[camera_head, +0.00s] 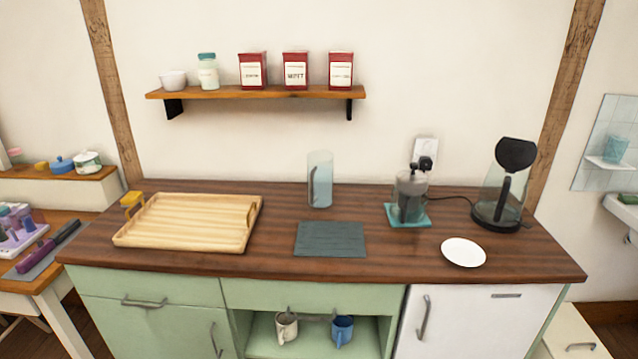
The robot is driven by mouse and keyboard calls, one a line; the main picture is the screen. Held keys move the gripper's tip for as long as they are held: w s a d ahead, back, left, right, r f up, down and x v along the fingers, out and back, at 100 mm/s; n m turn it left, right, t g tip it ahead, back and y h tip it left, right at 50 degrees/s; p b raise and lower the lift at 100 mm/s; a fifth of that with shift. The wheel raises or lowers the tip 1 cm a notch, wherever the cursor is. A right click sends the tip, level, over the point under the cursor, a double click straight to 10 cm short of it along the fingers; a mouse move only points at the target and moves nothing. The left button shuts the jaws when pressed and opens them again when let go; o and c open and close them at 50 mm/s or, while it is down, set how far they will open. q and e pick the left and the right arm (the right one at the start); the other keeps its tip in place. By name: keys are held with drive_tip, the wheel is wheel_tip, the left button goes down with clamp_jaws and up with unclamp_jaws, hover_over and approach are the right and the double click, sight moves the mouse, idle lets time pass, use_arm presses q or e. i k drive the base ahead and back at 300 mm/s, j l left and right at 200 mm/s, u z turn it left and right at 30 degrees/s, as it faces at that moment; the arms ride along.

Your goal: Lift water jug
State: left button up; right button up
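A clear, straight-sided glass jug (320,181) stands upright near the back edge of the wooden counter (400,258), a little right of the middle. A dark handle shape shows through or against its glass. I cannot tell whether there is water in it. A dark slate-coloured mat (330,239) lies flat in front of it, and the jug stands behind the mat's far edge. Neither of my grippers is in view.
A light wooden tray (185,222) lies left. Right are a grinder-like pot (410,190) on a teal mat (407,216), a white plate (463,252) and a black-lidded glass kettle (490,190). A shelf (255,93) with tins hangs above. Mugs (286,327) stand below.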

sight(320, 162)
drive_tip(key=i+l, duration=0.35)
drive_tip(key=l, duration=0.15)
drive_tip(key=i+l, duration=0.35)
drive_tip(key=l, duration=0.15)
drive_tip(key=i+u, duration=0.05)
